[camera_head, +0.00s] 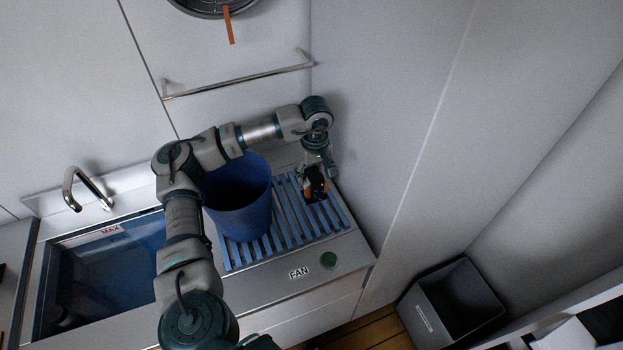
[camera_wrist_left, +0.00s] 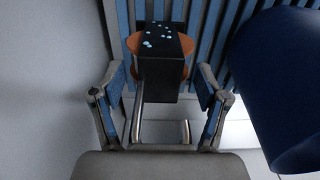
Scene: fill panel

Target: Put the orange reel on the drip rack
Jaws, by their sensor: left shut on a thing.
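The orange reel (camera_head: 315,189) is at the right part of the blue slatted drip rack (camera_head: 289,207). In the left wrist view the reel (camera_wrist_left: 161,62) shows a black body with pale blue dots, orange sides and a metal handle. My left gripper (camera_head: 317,177) comes down from above and is shut on the reel. In the left wrist view its fingers (camera_wrist_left: 161,88) stand on either side of it. The slats lie directly behind the reel there. I cannot tell whether it touches them. My right gripper is not in view.
A blue bucket (camera_head: 240,200) stands on the left of the rack, close to my arm; it also shows in the wrist view (camera_wrist_left: 285,85). The sink (camera_head: 110,265) with a tap (camera_head: 82,187) is at left. A wall rises right of the rack. A dark bin (camera_head: 452,305) stands lower right.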

